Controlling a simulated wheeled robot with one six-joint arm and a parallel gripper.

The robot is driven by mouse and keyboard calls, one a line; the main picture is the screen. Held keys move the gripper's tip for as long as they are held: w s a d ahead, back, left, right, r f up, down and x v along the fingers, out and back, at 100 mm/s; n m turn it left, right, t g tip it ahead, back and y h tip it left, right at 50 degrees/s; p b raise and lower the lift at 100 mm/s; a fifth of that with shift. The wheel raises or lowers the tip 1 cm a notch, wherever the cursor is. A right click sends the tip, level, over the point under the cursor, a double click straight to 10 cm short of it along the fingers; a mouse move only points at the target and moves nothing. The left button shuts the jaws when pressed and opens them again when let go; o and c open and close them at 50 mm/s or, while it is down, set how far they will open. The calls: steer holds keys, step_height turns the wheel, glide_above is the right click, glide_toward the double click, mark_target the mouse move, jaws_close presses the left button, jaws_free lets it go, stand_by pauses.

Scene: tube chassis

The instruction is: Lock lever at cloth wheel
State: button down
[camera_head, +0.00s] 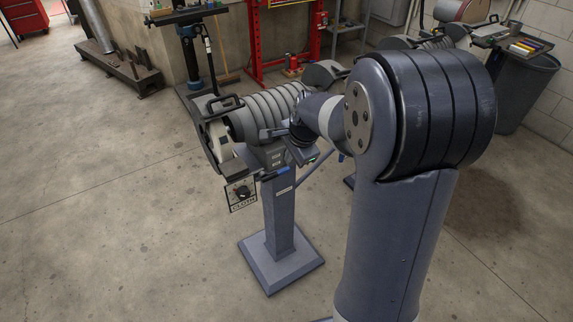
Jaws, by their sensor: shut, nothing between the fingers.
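A grey bench grinder or buffer (270,108) stands on a pedestal in the head view, with a pale wheel (217,138) in a dark guard at its left end. A plate labelled CLOTH (243,206) hangs below that wheel. On it is a small dark lever or knob (241,191) with a red spot; its exact angle is too small to tell. My arm reaches in from the right, and my gripper (283,170) is at its end in front of the pedestal top, right of the plate and apart from the lever. It is shut and empty, partly hidden by my wrist.
The pedestal (281,215) has a square base on bare concrete. A second similar machine (432,42) stands behind my arm, near a grey bin (526,90). A red press frame (256,50) is at the back.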

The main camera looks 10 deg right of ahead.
mark_target(286, 172)
steer(key=shift+x, duration=2.7)
steer(key=shift+d+f+y, duration=0.15)
steer(key=shift+f+y, duration=0.15)
steer(key=shift+y, duration=0.2)
steer(key=shift+w+d+f+m+g+y+b, duration=0.1)
steer(key=shift+d+f+m+g+y+b, duration=0.15)
steer(key=shift+f+y+b, duration=0.35)
step_height(286, 172, down, 8)
steer(key=a+m+g+y+b, duration=0.2)
steer(key=y+b, duration=0.3)
steer(key=y, duration=0.5)
steer(key=shift+s+a+m+y, duration=0.3)
steer(key=shift+s+a+m, duration=0.05)
steer(key=shift+s+a, duration=0.15)
steer(key=shift+a+b, duration=0.15)
steer(key=shift+b, duration=0.15)
